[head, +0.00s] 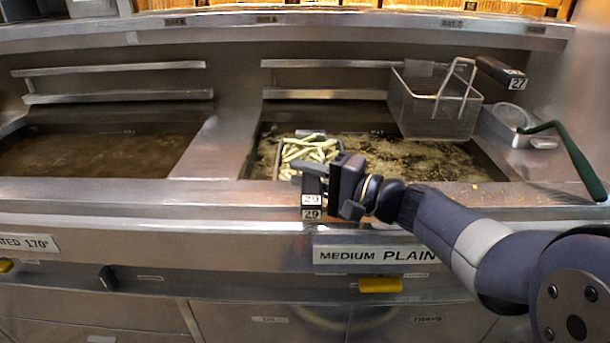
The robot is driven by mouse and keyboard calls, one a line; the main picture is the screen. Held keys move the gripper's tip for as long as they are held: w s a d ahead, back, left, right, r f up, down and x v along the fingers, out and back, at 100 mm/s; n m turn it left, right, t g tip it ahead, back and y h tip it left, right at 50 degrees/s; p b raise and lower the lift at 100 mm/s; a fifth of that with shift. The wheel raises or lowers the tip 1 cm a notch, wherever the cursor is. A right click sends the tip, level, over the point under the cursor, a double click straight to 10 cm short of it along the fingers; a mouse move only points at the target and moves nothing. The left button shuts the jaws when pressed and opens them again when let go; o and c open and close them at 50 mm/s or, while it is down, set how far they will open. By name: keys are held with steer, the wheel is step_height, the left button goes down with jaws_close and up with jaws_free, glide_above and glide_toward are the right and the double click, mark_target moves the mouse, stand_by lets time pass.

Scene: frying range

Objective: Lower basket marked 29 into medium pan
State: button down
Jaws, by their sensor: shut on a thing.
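The basket marked 29 (281,155) sits low in the left part of the medium pan (420,157), with pale fries in it. The pan holds bubbling brown oil, and the oil surrounds the basket. The basket's dark handle end, with two white 29 labels (312,206), is over the front ledge. My gripper (325,180) is shut on the basket's handle, just in front of the fries. The gripper hides part of the handle and of the basket's front. A label reading MEDIUM PLAIN (376,255) is on the front panel below the pan.
An empty wire basket marked 27 (432,105) hangs at the pan's back right. A metal container with a green-handled tool (565,150) stands at the right. Another oil pan (90,155) lies at the left, without a basket. A yellow knob (380,285) is below the label.

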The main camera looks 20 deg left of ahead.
steer(key=c, duration=1.2)
jaws_free()
steer(key=shift+o, duration=0.2)
steer(key=v, duration=1.1)
steer(key=shift+a, duration=0.1)
steer(key=x, duration=1.1)
steer(key=shift+r+p, duration=0.3)
steer(key=shift+p, duration=0.15)
